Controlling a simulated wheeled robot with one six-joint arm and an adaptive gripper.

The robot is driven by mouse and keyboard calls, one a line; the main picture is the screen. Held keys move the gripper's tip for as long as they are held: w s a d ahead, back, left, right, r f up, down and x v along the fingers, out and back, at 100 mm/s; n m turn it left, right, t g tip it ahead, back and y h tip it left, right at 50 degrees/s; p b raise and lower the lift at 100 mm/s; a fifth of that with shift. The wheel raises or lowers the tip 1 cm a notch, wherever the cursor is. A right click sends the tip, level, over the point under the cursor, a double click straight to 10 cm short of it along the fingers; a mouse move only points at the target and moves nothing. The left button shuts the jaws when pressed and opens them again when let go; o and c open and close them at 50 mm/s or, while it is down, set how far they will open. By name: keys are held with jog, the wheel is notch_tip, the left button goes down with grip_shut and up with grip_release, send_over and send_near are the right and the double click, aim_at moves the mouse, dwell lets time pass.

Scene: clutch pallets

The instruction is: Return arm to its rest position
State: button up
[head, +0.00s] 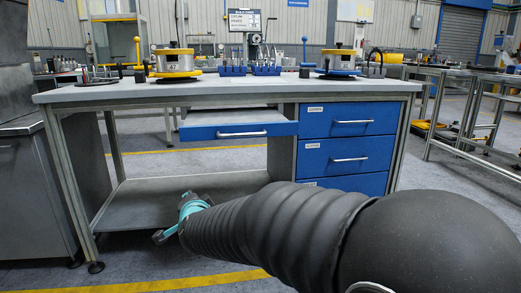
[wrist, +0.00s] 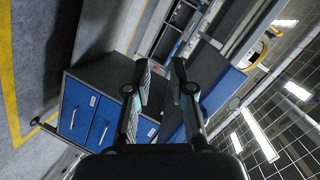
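My arm, in a black ribbed sleeve, reaches from the lower right of the head view toward the workbench. My gripper (head: 168,234) is at its end, with teal parts, in front of the bench's lower shelf and below the tabletop. In the wrist view my gripper (wrist: 159,70) shows two dark fingers standing apart with nothing between them. It is open and empty. The wrist view is rolled sideways, with the blue drawers at the lower left.
The workbench (head: 240,92) carries a yellow-based fixture (head: 176,63), a blue-based fixture (head: 337,63) and blue racks (head: 250,70). Below are a blue drawer unit (head: 343,150) and a lower shelf (head: 150,205). A grey cabinet (head: 30,190) stands left. Floor in front is clear.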

jog(key=s+d+f+n+g+h+p, duration=0.1)
jog(key=s+d+f+n+g+p, duration=0.1)
jog(key=s+d+n+g, duration=0.45)
jog(key=s+d+f+n+g+p, duration=0.2)
jog(key=s+d+n, duration=0.2)
jog(key=s+d, duration=0.6)
jog(key=s+d+r+m+h+p, duration=0.1)
jog(key=s+d+r+h+p, duration=0.1)
jog(key=s+d, duration=0.5)
jog(key=s+d+r+m+h+p, duration=0.1)
jog(key=s+d+r+p, duration=0.3)
jog(key=d, duration=0.7)
jog(key=s+r+h, duration=0.1)
jog(key=s+r, duration=0.1)
jog(key=s, duration=0.1)
jog(key=shift+s+r, duration=0.25)
jog(key=shift+s, duration=0.15)
